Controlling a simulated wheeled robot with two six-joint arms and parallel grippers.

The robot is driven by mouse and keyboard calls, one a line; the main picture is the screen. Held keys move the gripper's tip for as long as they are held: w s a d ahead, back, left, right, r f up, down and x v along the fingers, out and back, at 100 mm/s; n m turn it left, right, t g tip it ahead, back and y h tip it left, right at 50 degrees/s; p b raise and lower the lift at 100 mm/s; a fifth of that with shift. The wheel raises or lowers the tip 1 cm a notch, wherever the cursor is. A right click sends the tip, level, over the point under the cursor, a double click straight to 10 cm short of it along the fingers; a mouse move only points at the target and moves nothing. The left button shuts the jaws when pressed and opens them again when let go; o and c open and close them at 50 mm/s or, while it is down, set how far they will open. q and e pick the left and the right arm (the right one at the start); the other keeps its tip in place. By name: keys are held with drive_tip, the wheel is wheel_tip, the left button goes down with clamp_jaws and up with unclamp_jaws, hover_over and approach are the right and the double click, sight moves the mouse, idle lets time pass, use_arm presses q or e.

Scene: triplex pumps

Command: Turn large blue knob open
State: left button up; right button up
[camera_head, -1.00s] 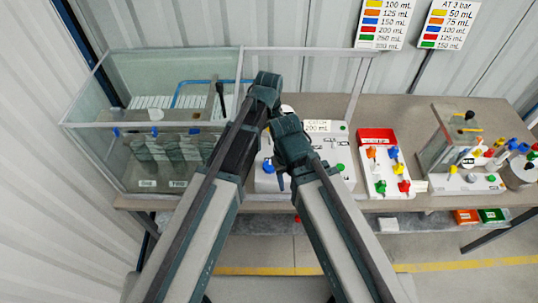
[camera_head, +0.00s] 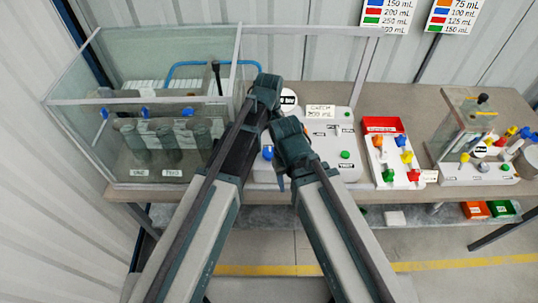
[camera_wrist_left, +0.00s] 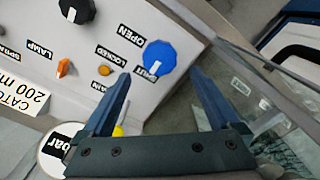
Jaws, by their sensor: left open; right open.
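The large blue knob (camera_wrist_left: 160,55) is on a pale panel in the left wrist view, with labels OPEN, LOCKED and SHUT beside it. Its white mark points towards SHUT. My left gripper (camera_wrist_left: 161,76) is open, its two fingers apart below the knob in the picture; I see no contact. In the head view a blue knob (camera_head: 268,152) shows at the left edge of the white panel (camera_head: 335,168), partly behind my arms. My left gripper (camera_head: 266,88) is over the bench there. My right gripper (camera_head: 287,155) is lower and in front of the panel; its fingers are hardly visible.
A glass tank (camera_head: 70,130) stands left of the panel. In the left wrist view a black knob (camera_wrist_left: 77,10), an orange knob (camera_wrist_left: 64,67) and an orange button (camera_wrist_left: 104,70) share the panel. A red-and-white valve box (camera_head: 385,125) and another apparatus (camera_head: 478,130) stand to the right.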

sight(269, 151)
use_arm(q)
wheel_tip(269, 151, down, 5)
drive_tip(key=b, duration=0.4)
drive_tip(key=shift+f, duration=0.1)
drive_tip(key=c, duration=1.4)
